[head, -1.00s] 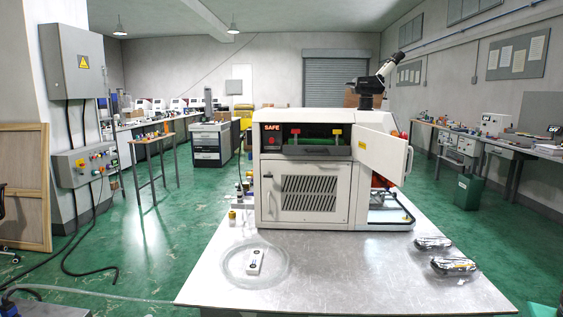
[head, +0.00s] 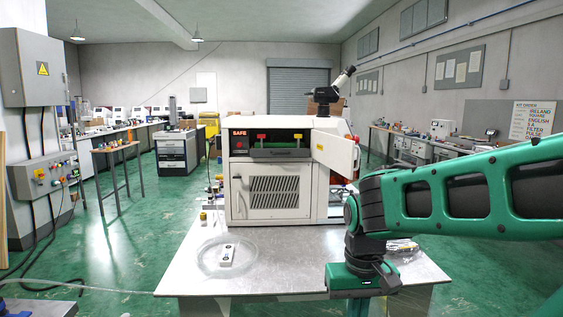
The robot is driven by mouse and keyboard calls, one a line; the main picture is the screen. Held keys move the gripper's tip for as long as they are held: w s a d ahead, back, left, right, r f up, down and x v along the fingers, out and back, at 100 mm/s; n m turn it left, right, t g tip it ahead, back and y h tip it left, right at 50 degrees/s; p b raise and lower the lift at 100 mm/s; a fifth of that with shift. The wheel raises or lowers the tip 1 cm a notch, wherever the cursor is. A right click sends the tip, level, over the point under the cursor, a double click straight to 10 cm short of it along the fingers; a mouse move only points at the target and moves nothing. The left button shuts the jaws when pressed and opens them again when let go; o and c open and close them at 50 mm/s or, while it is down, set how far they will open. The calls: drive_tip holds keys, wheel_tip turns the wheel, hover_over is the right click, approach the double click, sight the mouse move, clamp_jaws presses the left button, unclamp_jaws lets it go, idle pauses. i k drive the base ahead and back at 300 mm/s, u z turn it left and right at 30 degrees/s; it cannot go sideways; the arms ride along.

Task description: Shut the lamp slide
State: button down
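The white machine (head: 266,205) stands on the grey table, with a red-lit SAFE sign (head: 239,133) at its upper left. A white door (head: 333,152) stands swung open at the right of this bay. An open section (head: 340,197) shows low on the machine's right side, partly behind my arm. I cannot tell for sure which part is the lamp slide. My gripper (head: 358,308) hangs over the table's front right, clear of the machine; its fingertips are cut off below.
A microscope (head: 328,93) rises behind the machine.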

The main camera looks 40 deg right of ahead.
sight(262, 152)
drive_tip(key=u, duration=0.1)
drive_tip(key=i, duration=1)
drive_tip(key=z, duration=0.1)
